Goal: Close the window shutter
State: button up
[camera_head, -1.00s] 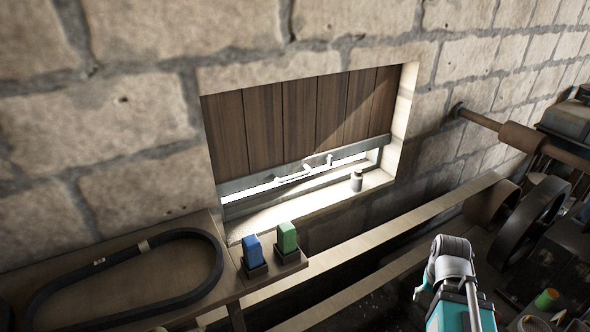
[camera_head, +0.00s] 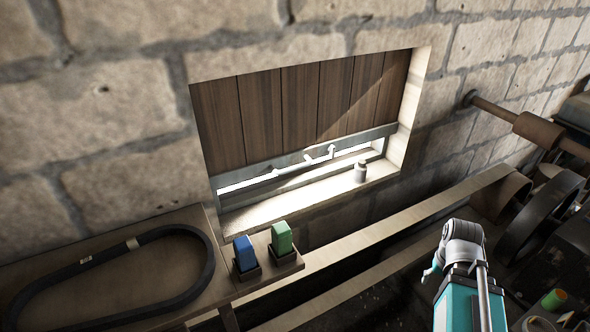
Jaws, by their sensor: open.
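The window shutter (camera_head: 283,108) is a panel of dark vertical planks with a grey metal bottom rail, set in a stone wall recess. It covers most of the window and leaves a bright narrow gap above the sill. A pale handle (camera_head: 320,156) sits along the rail. My gripper (camera_head: 431,272) is mostly hidden behind my teal and grey arm at the lower right. Only a small pale part shows, open, well apart from the shutter, and I see nothing held in it.
A small bottle (camera_head: 360,173) stands on the sill (camera_head: 285,205). Blue (camera_head: 244,254) and green (camera_head: 282,238) blocks stand on the bench below. A black belt (camera_head: 208,262) lies at left. Shafts and wheels (camera_head: 545,210) crowd the right.

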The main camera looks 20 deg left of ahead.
jog(key=m+t+y+b, duration=0.8)
jog(key=t+y+b, duration=0.2)
jog(key=y+b, duration=0.15)
send_near(296, 169)
jog(key=shift+v, duration=1.4)
jog(key=shift+f, duration=0.25)
jog(key=shift+r+b+x, duration=0.1)
jog(key=shift+b+x, duration=0.6)
jog(key=shift+x, duration=2.7)
jog(key=shift+r+b+x, duration=0.15)
jog(key=shift+b+x, duration=0.5)
jog(key=shift+x, duration=2.75)
grip_shut()
